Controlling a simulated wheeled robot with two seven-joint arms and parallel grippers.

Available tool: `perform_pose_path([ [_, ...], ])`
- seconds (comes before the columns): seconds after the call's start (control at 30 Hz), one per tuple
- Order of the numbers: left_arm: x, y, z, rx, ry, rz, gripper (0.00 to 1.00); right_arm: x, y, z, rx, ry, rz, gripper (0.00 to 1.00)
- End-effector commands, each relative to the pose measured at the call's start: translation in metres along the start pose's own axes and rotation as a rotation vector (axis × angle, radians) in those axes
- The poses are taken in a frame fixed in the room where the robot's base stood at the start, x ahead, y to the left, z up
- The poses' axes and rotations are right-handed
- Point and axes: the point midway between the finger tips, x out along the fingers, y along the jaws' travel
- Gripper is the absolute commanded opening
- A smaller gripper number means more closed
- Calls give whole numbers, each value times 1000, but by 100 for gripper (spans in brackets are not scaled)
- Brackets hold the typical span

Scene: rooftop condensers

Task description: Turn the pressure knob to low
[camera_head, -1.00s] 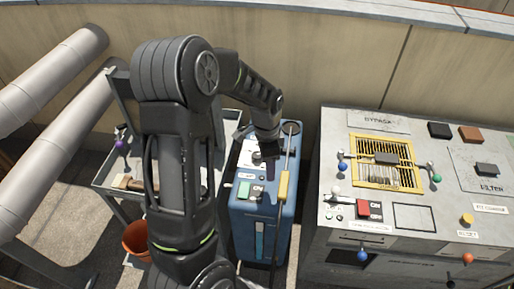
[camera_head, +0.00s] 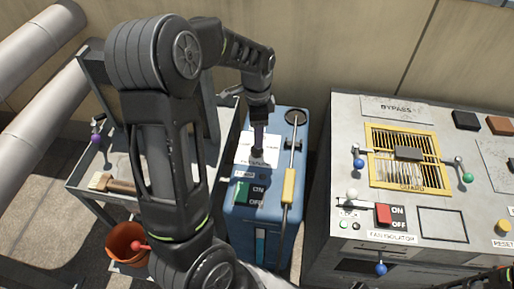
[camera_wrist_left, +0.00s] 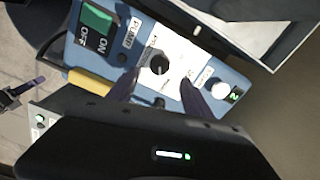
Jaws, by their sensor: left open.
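The pressure knob (camera_wrist_left: 158,65) is a round black knob on a white label plate (camera_wrist_left: 172,45) of the blue unit (camera_head: 236,216). In the left wrist view it sits between the two fingertips of my left gripper (camera_wrist_left: 158,84), which is open. A gap shows on each side of the knob, and I cannot tell any contact. In the head view my left gripper (camera_head: 259,146) points down at the white plate and hides the knob. The low mark is too small to read.
A green ON/OFF switch (camera_head: 243,191) and a yellow-handled rod (camera_head: 289,186) are on the blue unit. A grey console (camera_head: 330,160) with a yellow guard (camera_head: 373,150) stands right. A cart with a brush (camera_head: 112,184) and an orange bucket (camera_head: 126,243) are left.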

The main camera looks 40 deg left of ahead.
Motion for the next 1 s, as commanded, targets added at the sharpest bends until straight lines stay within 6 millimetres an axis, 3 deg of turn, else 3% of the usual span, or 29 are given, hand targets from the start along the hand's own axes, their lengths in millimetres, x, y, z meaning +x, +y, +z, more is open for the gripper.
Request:
perform_pose_path([
  [0.37, 7, 0, 0, 0, -1, 2, 59, -1, 0, 0, 0, 0, 0, 0],
  [0.8, 68, 0, 0, 0, -2, 2, 59, -2, -1, 0, 0, 0, 0, 0],
  [1.0, 78, 0, 0, 0, 0, 0, 59, -2, -1, 0, 0, 0, 0, 0],
])
